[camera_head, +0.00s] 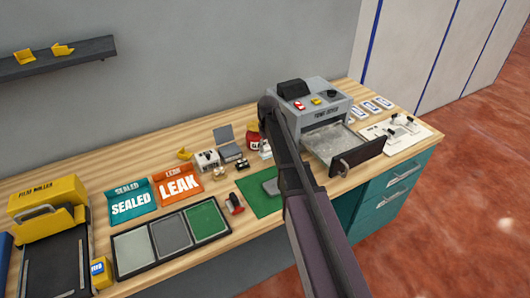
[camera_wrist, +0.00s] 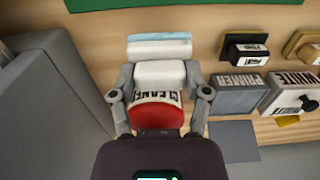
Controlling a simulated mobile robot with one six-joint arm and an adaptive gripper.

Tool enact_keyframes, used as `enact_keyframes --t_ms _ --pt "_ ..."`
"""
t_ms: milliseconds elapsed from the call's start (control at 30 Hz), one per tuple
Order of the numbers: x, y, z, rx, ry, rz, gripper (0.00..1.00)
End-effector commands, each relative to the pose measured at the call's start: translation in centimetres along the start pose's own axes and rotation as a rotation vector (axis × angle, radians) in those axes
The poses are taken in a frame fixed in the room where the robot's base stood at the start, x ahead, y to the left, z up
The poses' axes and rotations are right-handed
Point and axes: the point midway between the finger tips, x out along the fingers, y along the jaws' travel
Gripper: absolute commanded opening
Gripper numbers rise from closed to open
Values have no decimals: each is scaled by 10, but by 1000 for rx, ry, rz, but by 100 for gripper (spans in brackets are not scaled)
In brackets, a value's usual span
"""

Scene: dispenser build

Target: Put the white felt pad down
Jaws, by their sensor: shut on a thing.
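My gripper (camera_wrist: 160,76) is closed around a white block, which I take as the white felt pad (camera_wrist: 160,75). A pale blue and white piece (camera_wrist: 160,47) lies just beyond it; I cannot tell whether the two are joined. A red container with a "CLEANER" label (camera_wrist: 157,114) shows between the fingers and the palm. In the head view this red container (camera_head: 253,141) stands by the arm's end, behind the green mat (camera_head: 257,204). My arm hides most of the grip there, and I cannot tell the pad's height above the table.
A grey machine with a pulled-out drawer (camera_head: 345,150) stands right of my arm. A three-panel tray (camera_head: 170,241) lies front left. The mat's left part looks clear.

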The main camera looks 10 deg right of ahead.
Motion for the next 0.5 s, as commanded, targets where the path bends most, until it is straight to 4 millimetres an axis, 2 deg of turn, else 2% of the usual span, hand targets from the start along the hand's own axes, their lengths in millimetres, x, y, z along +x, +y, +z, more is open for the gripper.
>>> enact_keyframes --t_ms 367,500 --pt "0 0 -2 -1 0 0 18" --pt "1 2 -9 -1 0 0 18"
